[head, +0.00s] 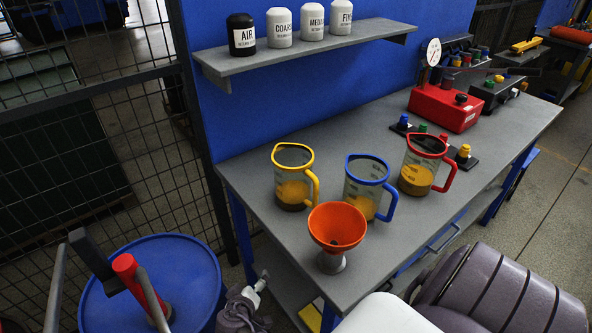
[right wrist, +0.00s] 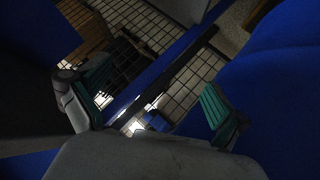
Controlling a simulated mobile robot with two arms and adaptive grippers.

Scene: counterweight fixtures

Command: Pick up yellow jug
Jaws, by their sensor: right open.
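The yellow jug (head: 281,192) stands upright on the grey workbench, leftmost of three jugs. It has a yellow rim and handle, the handle facing right, clear walls and amber contents low inside. My right gripper (head: 258,287) is low at the bench's left front, beside the blue drum and below the bench top, well apart from the jug. In the right wrist view the right gripper (right wrist: 158,95) is open and empty, its green pads wide apart; no jug shows there. My left gripper is not in view.
A blue jug (head: 360,190) and a red jug (head: 415,180) stand right of the yellow one. An orange funnel (head: 337,227) stands in front. A shelf (head: 310,50) with canisters hangs above. The blue drum (head: 180,270) and mesh fence (head: 90,140) are left.

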